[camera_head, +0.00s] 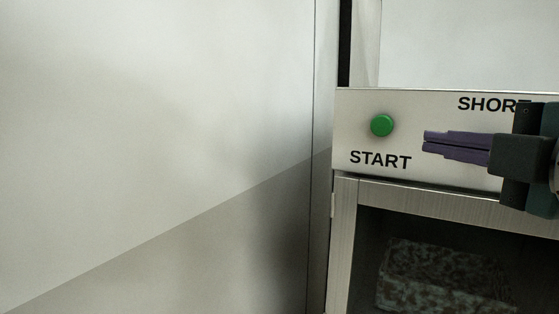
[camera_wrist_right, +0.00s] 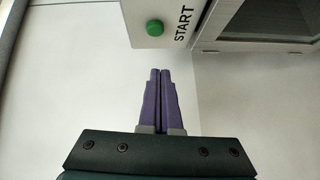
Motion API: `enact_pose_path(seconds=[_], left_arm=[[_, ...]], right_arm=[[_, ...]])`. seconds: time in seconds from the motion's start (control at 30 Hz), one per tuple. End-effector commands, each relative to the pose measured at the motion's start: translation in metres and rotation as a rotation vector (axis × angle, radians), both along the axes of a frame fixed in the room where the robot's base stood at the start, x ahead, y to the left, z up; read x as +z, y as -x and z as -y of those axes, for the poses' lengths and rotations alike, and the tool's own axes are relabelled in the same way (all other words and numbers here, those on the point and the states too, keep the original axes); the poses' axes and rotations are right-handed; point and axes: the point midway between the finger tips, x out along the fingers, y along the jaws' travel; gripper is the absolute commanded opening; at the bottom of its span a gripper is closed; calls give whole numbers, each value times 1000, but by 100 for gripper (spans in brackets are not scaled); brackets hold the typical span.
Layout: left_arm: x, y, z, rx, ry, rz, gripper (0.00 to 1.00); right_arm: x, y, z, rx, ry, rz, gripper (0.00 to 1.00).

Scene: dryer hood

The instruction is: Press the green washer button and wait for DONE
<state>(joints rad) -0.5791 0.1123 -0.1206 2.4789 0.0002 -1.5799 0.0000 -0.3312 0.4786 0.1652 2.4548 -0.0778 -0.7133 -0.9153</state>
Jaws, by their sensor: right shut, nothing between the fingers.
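The green button (camera_head: 382,125) sits on the light front panel (camera_head: 350,105) of the washer, above the word START. It also shows in the right wrist view (camera_wrist_right: 155,28), ahead of my fingertips and a little to their left. My right gripper (camera_head: 426,142) comes in from the right in the head view. Its purple fingers are shut together and empty, and their tips appear to the right of the button, with a visible gap. In the right wrist view the shut fingers (camera_wrist_right: 160,72) point toward the panel. My left gripper is not in view. No DONE text is visible.
The word SHORT (camera_head: 490,104) on the panel is partly covered by my right gripper. Below is a metal-framed dark window (camera_head: 370,245) with a mottled block-shaped thing (camera_head: 440,275) behind it. A plain pale wall (camera_head: 150,120) fills the left side.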

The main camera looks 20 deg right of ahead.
Motion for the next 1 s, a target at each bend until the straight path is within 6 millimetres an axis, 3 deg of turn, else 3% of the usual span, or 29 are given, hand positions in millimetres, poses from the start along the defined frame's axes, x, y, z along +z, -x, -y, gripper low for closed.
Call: enact_pose_path(seconds=[0.1,0.57,0.77,1.0], left_arm=[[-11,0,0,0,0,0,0],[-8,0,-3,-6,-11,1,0],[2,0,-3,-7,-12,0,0],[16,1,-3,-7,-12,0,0]], right_arm=[[1,-2,1,12,55,38,0],[6,-6,1,15,63,45,0],[7,-33,4,13,63,46,0],[6,-81,8,13,60,45,0]])
